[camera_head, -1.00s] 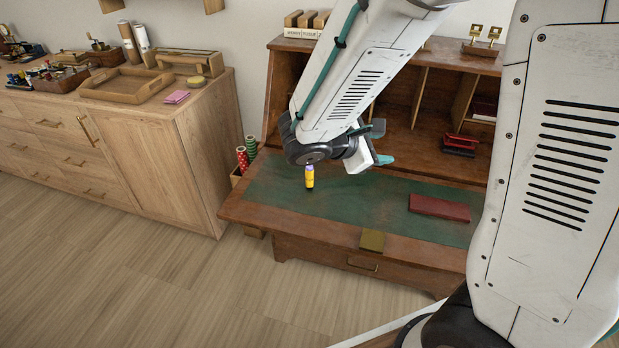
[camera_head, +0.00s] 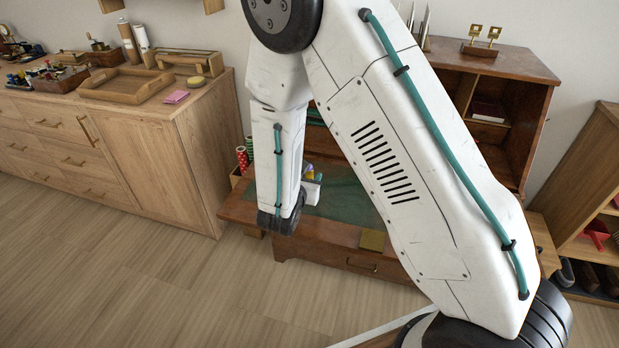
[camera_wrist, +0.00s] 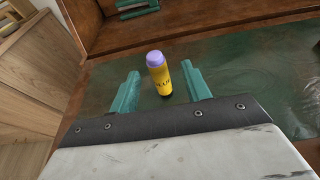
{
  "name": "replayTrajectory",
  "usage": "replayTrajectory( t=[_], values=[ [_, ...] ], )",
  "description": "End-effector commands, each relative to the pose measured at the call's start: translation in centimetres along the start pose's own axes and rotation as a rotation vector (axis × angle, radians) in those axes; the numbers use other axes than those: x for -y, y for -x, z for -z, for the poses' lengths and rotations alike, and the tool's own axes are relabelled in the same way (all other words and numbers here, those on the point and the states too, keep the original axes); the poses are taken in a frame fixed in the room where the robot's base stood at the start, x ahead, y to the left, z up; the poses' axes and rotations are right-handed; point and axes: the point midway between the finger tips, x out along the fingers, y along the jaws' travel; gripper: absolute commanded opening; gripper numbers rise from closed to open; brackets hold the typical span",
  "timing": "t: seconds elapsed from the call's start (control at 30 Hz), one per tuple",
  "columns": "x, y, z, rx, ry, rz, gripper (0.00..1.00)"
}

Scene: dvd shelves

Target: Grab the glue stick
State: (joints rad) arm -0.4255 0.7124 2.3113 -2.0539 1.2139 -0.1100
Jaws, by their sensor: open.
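The glue stick (camera_wrist: 159,76) is a yellow cylinder with a purple cap and dark lettering. In the wrist view it stands upright on the green desk surface, just ahead of my gripper (camera_wrist: 163,90). My gripper's two teal fingers are open, one on each side of its line, and apart from it. In the head view a small part of the glue stick (camera_head: 308,171) shows beside my gripper (camera_head: 313,178); my arm hides most of the desk there.
The wooden desk (camera_head: 330,243) carries a green inlay (camera_wrist: 240,70). A teal object (camera_wrist: 137,8) lies at the back. A brass-coloured block (camera_head: 372,240) sits at the front edge. A wooden cabinet (camera_head: 150,150) stands at left. The desk around the glue stick is clear.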

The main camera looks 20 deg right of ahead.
Motion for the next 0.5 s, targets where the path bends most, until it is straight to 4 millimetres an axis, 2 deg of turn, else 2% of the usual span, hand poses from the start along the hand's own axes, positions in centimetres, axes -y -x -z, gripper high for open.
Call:
replayTrajectory(
  t=[0.2,0.47,0.5],
  values=[
    [-0.2,-3.4,0.0,0.0,-0.002,0.004,0.48],
    [-0.3,-3.8,-0.1,-0.001,-0.001,0.001,0.48],
    [-0.3,-3.8,-0.1,-0.001,-0.001,0.001,0.39]
  ],
)
